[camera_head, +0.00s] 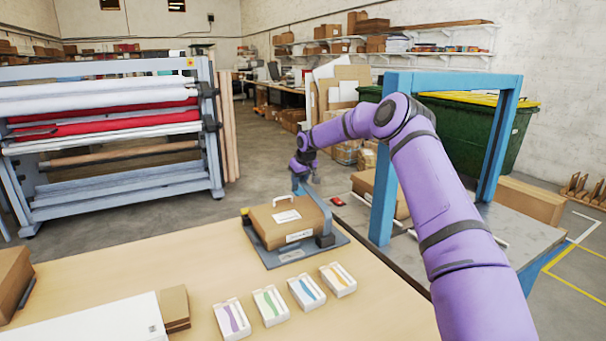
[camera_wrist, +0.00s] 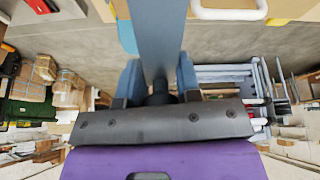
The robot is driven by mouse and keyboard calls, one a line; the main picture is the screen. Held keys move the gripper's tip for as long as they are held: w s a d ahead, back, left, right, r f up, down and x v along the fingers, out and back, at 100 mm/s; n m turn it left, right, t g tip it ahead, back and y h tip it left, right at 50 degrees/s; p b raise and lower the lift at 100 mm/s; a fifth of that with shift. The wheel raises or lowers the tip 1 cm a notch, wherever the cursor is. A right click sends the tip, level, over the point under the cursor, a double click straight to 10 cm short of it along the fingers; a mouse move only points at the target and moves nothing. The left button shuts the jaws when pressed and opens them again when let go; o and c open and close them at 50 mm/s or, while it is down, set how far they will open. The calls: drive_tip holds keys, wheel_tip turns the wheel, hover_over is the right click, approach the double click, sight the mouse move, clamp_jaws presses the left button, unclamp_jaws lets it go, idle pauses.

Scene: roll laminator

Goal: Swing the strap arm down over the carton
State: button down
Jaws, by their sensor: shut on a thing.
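The brown carton (camera_head: 285,222) lies on a grey base plate (camera_head: 272,258) on the table, with labels and a white handle on top. The handle (camera_wrist: 230,12) also shows at the top right in the wrist view. My gripper (camera_head: 305,172) is above and behind the carton's far right side. In the wrist view my gripper (camera_wrist: 160,92) is shut on the blue-grey strap arm (camera_wrist: 160,40), which runs from between the fingers to the top edge.
Several small boxes with coloured items (camera_head: 270,303) lie in front of the base plate. A blue frame (camera_head: 384,170) stands over the grey table to the right. A rack of rolls (camera_head: 105,125) is at the left. Bare tabletop (camera_head: 170,258) lies left of the carton.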

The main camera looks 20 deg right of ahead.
drive_tip(key=shift+x, duration=2.65)
drive_tip(key=shift+a, duration=0.1)
drive_tip(key=c, duration=0.8)
unclamp_jaws()
drive_tip(key=shift+r, duration=0.15)
drive_tip(key=shift+r, duration=0.1)
drive_tip(key=shift+r, duration=0.2)
drive_tip(key=v, duration=1)
drive_tip(key=shift+r, duration=0.1)
drive_tip(key=shift+s, duration=0.1)
